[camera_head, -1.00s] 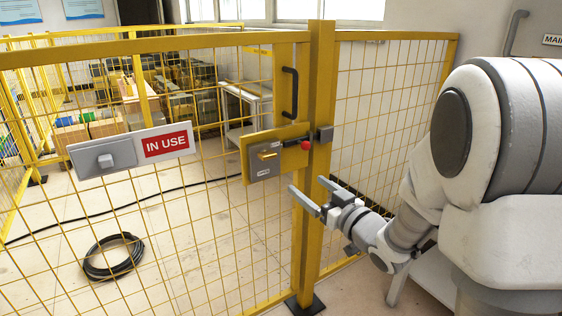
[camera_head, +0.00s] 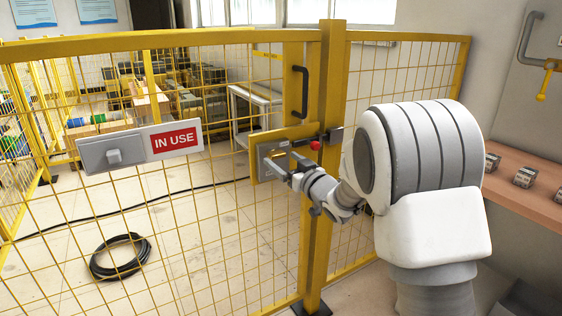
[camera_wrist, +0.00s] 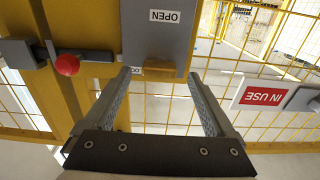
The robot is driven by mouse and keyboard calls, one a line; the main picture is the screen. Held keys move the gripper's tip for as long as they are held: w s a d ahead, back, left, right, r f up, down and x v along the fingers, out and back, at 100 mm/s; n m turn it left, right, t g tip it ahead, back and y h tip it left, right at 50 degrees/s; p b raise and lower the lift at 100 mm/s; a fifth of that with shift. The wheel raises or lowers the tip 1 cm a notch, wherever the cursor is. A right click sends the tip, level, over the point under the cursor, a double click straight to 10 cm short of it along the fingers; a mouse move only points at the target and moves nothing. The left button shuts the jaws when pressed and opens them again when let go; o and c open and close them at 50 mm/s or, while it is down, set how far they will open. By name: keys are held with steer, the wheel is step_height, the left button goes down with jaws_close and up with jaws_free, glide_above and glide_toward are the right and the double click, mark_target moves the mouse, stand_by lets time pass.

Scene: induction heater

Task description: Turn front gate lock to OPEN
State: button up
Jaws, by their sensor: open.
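The front gate lock is a grey box (camera_head: 264,171) on a yellow plate of the gate, beside the post. My gripper (camera_head: 278,163) is in front of it and hides much of its face, including the turning handle. In the wrist view the lock box (camera_wrist: 160,45) is at the top centre, with an upside-down OPEN label (camera_wrist: 164,16). A second small label at its lower edge is partly covered by the left finger. My gripper (camera_wrist: 163,75) is open, its fingers apart near the box's lower edge. I cannot tell whether they touch it.
A red knob (camera_wrist: 67,64) on a bolt sits left of the lock in the wrist view. A black gate handle (camera_head: 296,90) is above the lock. A grey switch panel with an IN USE sign (camera_head: 176,140) hangs on the mesh. A coiled black cable (camera_head: 120,257) lies behind the fence.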

steer(key=shift+x, duration=1)
jaws_close()
